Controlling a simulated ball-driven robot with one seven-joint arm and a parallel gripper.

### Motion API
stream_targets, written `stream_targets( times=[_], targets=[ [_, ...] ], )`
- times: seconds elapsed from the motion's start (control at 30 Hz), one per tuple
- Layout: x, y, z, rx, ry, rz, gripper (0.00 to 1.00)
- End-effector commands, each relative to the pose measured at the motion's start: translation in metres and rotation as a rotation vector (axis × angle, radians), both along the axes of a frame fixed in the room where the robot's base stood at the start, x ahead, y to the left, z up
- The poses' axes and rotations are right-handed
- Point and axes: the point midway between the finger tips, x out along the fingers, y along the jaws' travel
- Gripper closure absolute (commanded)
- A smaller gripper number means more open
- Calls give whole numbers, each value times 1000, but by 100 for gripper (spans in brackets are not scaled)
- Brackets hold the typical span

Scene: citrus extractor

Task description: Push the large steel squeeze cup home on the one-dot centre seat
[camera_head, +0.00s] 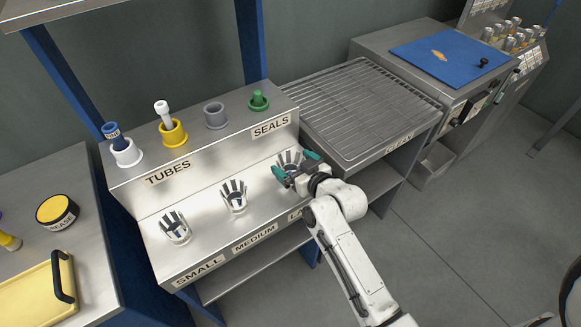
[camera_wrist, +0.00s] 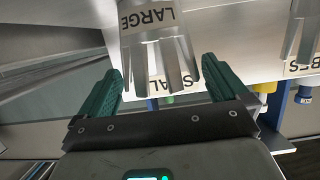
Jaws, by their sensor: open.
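The large steel squeeze cup (camera_head: 289,157) stands on the steel stand at the LARGE label, its prongs pointing up. In the wrist view the cup (camera_wrist: 165,62) appears with its prongs pointing down, between my two green fingers. My gripper (camera_head: 296,165) is open at the cup, with one finger on each side. The fingers (camera_wrist: 163,75) show gaps to the prongs in the wrist view, and I see no grip on the cup. My gripper partly hides the cup in the head view. I cannot make out a one-dot centre seat in either view.
Medium (camera_head: 234,197) and small (camera_head: 175,228) cups stand left along the stand. Tubes and seals, including a green seal (camera_head: 258,100), sit on the raised ledge behind. A bare wire rack (camera_head: 355,105) lies right. A blue mat (camera_head: 437,57) lies beyond it.

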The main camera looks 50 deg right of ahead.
Motion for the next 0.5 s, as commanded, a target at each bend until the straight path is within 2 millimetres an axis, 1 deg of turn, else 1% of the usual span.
stream_targets(
  times=[0.03,0.17,0.43,0.5],
  targets=[
    [7,-2,-1,-1,0,1,0],
    [15,-4,-5,0,0,0,0],
    [17,-4,-6,0,0,1,0],
    [17,-4,-6,0,0,1,7]
  ],
)
